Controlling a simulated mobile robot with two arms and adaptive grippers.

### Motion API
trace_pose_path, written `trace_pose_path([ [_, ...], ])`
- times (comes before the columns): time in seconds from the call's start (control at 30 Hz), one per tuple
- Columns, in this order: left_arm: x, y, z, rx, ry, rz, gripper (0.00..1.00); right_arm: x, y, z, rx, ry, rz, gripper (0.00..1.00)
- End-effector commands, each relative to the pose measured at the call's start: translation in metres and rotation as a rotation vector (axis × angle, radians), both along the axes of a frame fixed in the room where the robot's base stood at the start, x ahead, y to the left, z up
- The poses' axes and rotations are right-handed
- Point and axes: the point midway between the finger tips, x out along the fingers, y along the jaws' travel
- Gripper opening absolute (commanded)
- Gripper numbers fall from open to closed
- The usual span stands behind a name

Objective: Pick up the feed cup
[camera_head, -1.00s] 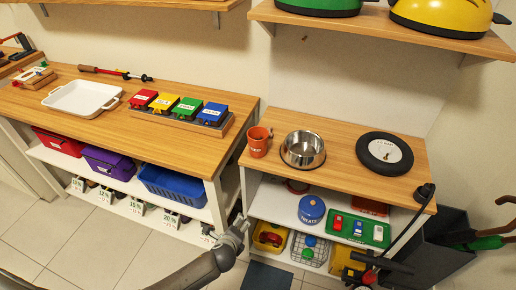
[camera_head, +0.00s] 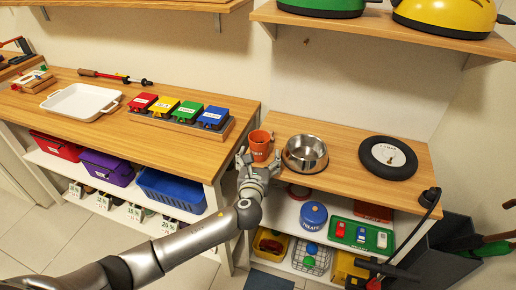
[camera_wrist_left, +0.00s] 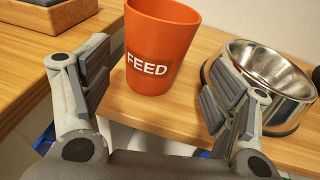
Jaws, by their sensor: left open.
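The orange feed cup (camera_head: 260,146) stands upright on the right wooden table, near its left edge, just left of a steel bowl (camera_head: 305,154). In the left wrist view the cup (camera_wrist_left: 157,50) shows its white FEED label facing me. My left gripper (camera_head: 258,162) is open, just in front of the cup at the table's front edge. In the left wrist view its fingers (camera_wrist_left: 160,95) are spread on either side of the cup's front, apart from it. The right finger overlaps the view of the bowl (camera_wrist_left: 262,75). My right gripper is not in view.
A black disc (camera_head: 388,157) lies right of the bowl. The left table holds a white tray (camera_head: 80,104) and a row of coloured boxes (camera_head: 180,112). Shelves below hold bins and a blue canister (camera_head: 313,214). A wall shelf (camera_head: 380,28) hangs above the table.

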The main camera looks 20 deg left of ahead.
Motion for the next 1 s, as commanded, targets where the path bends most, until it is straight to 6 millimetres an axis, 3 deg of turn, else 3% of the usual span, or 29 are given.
trace_pose_path([
  [0.33, 0.042, 0.014, -0.007, -0.001, 0.000, 0.001, 0.80, 0.000, 0.002, -0.004, 0.003, 0.000, 0.002, 0.40],
  [0.67, 0.046, 0.015, -0.008, -0.001, 0.001, 0.000, 0.79, 0.000, 0.008, -0.004, 0.009, 0.000, 0.002, 0.40],
  [1.0, 0.046, 0.015, -0.008, -0.001, 0.001, 0.001, 0.35, 0.000, 0.008, -0.004, 0.009, 0.001, 0.003, 0.40],
])
